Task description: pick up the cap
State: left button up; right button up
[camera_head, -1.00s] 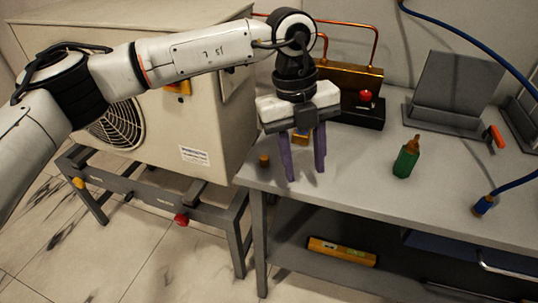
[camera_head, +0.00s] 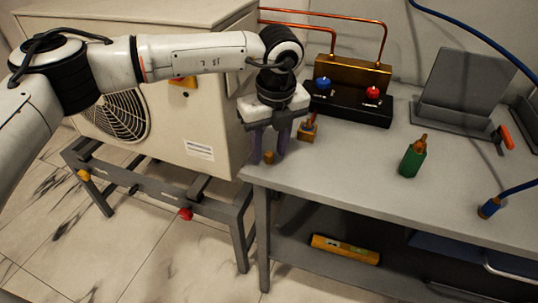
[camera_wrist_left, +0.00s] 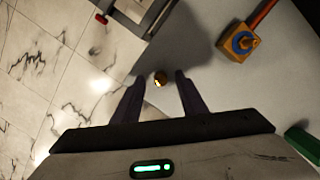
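The cap (camera_head: 268,157) is a small brass-coloured cylinder near the left edge of the grey bench (camera_head: 340,180). In the left wrist view the cap (camera_wrist_left: 160,79) shows between and just about level with the fingertips. My left gripper (camera_head: 269,154) points down over the cap with its two purple fingers apart, one on each side. The open fingers (camera_wrist_left: 159,76) show a gap on both sides of the cap in the left wrist view. I cannot tell how high the fingertips are above the bench. My right gripper is not in view.
A black manifold with blue and red knobs (camera_head: 350,104) is at the back. A green bottle (camera_head: 412,160) stands to the right. The large beige unit (camera_head: 215,120) is close on the left.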

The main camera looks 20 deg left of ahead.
pick_arm(q)
jog(key=shift+f, duration=0.45)
jog(key=shift+c, duration=0.2)
jog(key=c, duration=0.7)
grip_shut()
jog(key=shift+r, duration=0.1)
